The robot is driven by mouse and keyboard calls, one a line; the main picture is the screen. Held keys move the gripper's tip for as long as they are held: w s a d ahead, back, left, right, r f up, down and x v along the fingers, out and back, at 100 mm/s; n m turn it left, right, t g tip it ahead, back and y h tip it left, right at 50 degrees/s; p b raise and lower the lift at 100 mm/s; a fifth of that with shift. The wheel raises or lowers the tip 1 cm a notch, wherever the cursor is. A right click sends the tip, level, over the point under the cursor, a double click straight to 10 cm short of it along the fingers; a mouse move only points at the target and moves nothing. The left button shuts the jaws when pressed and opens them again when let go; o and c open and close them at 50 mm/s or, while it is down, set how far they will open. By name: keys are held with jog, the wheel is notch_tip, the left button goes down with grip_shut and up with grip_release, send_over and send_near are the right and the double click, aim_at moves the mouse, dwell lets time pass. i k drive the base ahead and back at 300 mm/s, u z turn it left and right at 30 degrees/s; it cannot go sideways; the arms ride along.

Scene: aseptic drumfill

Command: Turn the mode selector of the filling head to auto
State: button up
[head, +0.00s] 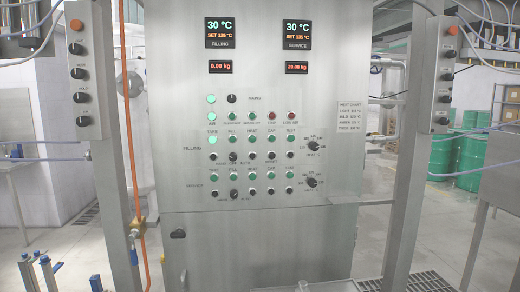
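A tall steel control cabinet (340,120) stands in the middle of the head view, facing me. Its FILLING section has a row of lit and dark green buttons and, below it, a row of small black controls. The filling mode selector (233,156) appears to be the black knob in that lower row, above small lettering that seems to include AUTO. Which way its pointer faces is too small to tell. A similar SERVICE selector (234,193) sits lower, also near AUTO lettering. My gripper is not in view.
The FILLING display (219,34) reads 30 °C, and so does the SERVICE display (297,34). Larger dials (309,145) sit right of the rows. Steel posts with button boxes (79,75) flank the cabinet. Green drums (468,150) stand behind right. An orange hose (130,140) hangs left.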

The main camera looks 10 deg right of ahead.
aim_at(232, 157)
jog(key=u, duration=0.2)
jog(key=k, duration=0.8)
jog(key=u, duration=0.5)
jog(key=k, duration=0.6)
jog(key=i, duration=1.05)
jog(key=u, duration=0.45)
jog(key=i, duration=0.75)
jog(key=u, duration=0.55)
